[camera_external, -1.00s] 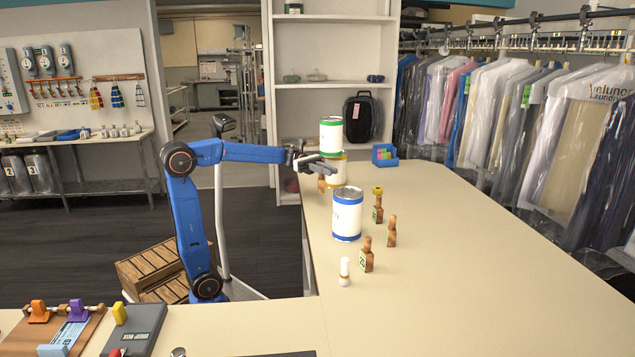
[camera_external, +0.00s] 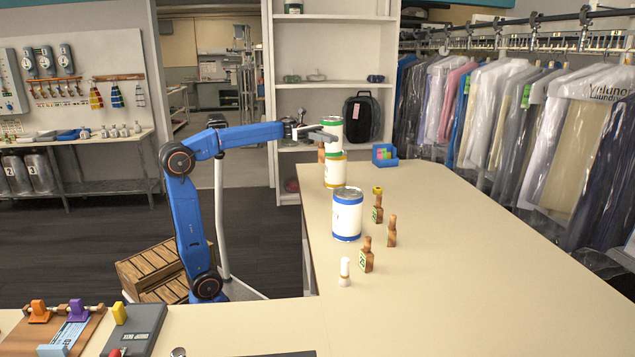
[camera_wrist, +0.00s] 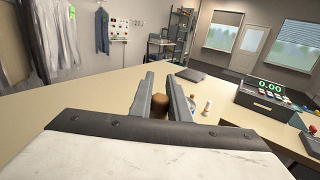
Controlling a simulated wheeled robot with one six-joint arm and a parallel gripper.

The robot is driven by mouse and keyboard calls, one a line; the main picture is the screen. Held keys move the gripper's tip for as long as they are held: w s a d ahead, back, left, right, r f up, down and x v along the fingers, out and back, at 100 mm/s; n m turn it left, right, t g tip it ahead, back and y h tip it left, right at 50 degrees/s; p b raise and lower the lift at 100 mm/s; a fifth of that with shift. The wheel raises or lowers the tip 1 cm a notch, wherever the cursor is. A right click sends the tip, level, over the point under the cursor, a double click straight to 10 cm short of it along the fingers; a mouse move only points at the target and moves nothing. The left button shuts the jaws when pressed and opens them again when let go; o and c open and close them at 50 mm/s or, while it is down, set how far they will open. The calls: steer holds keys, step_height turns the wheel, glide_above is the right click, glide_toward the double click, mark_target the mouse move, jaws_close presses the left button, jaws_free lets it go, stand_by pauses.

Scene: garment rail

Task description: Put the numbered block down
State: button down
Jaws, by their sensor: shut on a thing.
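My gripper (camera_external: 324,136) is shut on a brown wooden block (camera_external: 321,153), raised off the counter beside the stacked cans. In the wrist view the rounded brown top of the block (camera_wrist: 160,105) shows between the two grey fingers (camera_wrist: 162,85). No number can be read on the held block. Other wooden pieces stand on the counter: one with a number tag (camera_external: 367,258), a plain-looking one (camera_external: 391,232), and one with a yellow top and a tag (camera_external: 377,211).
A green-banded can (camera_external: 332,131) stands on a yellow-banded can (camera_external: 336,173), close to my gripper. A blue-banded can (camera_external: 347,218) and a small white-topped piece (camera_external: 345,272) stand nearer. A blue bin (camera_external: 385,158) sits behind. The right side of the counter (camera_external: 470,260) is clear.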

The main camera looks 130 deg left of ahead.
steer(key=w+d+r+m+g+h, duration=0.1)
steer(key=w+d+m+g+h, duration=0.3)
steer(key=w+d, duration=0.9)
steer(key=w+d+r+m+g+h, duration=0.15)
steer(key=w+d+m+h, duration=0.55)
steer(key=d, duration=1)
steer(key=d+f+m+g+h, duration=0.1)
steer(key=d+m+g+h, duration=0.35)
steer(key=d, duration=1.85)
steer(key=d+m+g+y, duration=0.1)
steer(key=d+g, duration=0.7)
steer(key=d, duration=1.6)
step_height(320, 180, down, 21)
steer(key=shift+s+a, duration=0.15)
steer(key=shift+s, duration=0.25)
steer(key=shift+f+n, duration=0.15)
steer(key=shift+n, duration=0.1)
